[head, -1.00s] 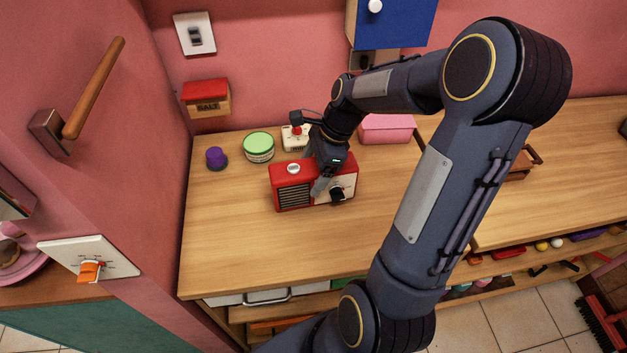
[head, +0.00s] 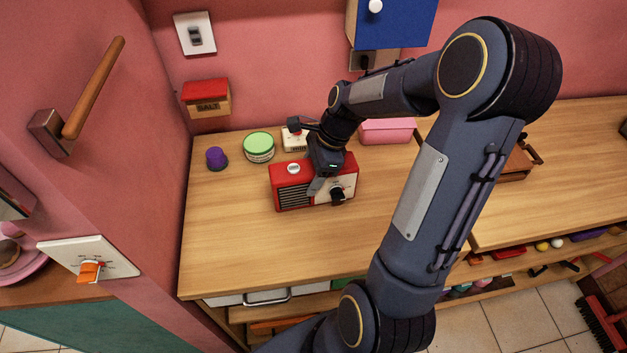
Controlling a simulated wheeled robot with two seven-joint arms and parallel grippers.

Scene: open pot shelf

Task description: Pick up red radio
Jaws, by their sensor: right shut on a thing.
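The red radio (head: 290,175) stands on the wooden counter (head: 240,240), left of the picture's middle. It has a dark speaker grille at the left of its front and a pale panel with a black knob at the right. My right gripper (head: 317,184) comes down over the radio from above and behind. It is shut on the radio's body, with one finger showing against the front face. The other finger is hidden behind the radio. I cannot see any gap between the radio and the counter. My left gripper does not show.
A red-lidded salt box (head: 206,98) hangs on the wall. The counter in front is clear.

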